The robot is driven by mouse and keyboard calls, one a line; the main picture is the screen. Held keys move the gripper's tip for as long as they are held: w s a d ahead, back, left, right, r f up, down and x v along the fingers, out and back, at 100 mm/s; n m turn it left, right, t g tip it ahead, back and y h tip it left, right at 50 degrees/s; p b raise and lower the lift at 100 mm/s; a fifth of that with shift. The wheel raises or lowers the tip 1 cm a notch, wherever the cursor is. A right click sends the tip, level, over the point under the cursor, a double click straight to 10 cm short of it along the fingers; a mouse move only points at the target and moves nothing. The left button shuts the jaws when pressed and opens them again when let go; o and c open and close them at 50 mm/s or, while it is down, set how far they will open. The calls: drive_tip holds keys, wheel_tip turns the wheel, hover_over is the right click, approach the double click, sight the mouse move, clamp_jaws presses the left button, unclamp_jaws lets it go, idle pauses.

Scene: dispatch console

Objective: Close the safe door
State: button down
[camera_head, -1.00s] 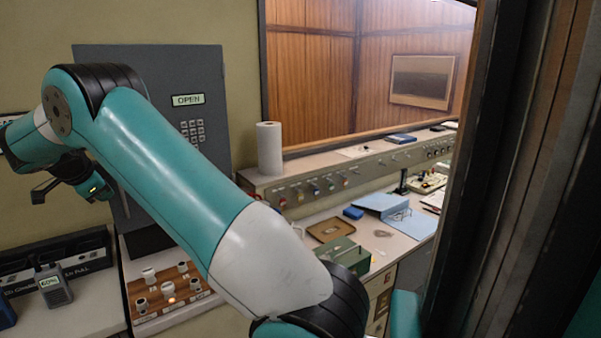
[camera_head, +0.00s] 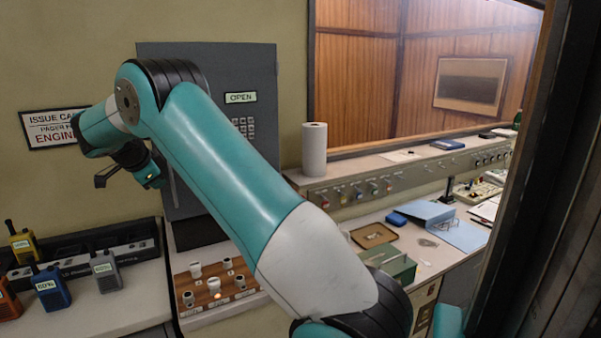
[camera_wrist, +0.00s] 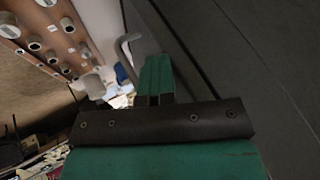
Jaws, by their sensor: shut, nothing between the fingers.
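The grey safe (camera_head: 262,70) stands against the wall behind my arm. A lit display on its grey front reads OPEN (camera_head: 240,97), with a keypad (camera_head: 239,126) below. My arm hides much of the front, so I cannot tell how far the door stands from its frame. A grey bent bar (camera_wrist: 127,50) shows just beyond the fingertips, and a dark flat panel (camera_wrist: 235,60) fills the right side.
A wooden board with white knobs (camera_head: 214,284) lies on the counter below the safe. Several radios (camera_head: 50,286) stand at the left. A paper roll (camera_head: 314,150) is on the ledge right of the safe. A dark frame (camera_head: 545,200) borders the right.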

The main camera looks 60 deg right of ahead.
drive_tip(key=s+b+v, duration=0.1)
drive_tip(key=v, duration=0.5)
drive_tip(key=s+a+f+b+v, duration=0.1)
drive_tip(key=v, duration=0.5)
drive_tip(key=shift+a+f+b, duration=0.2)
drive_tip(key=shift+b, duration=0.2)
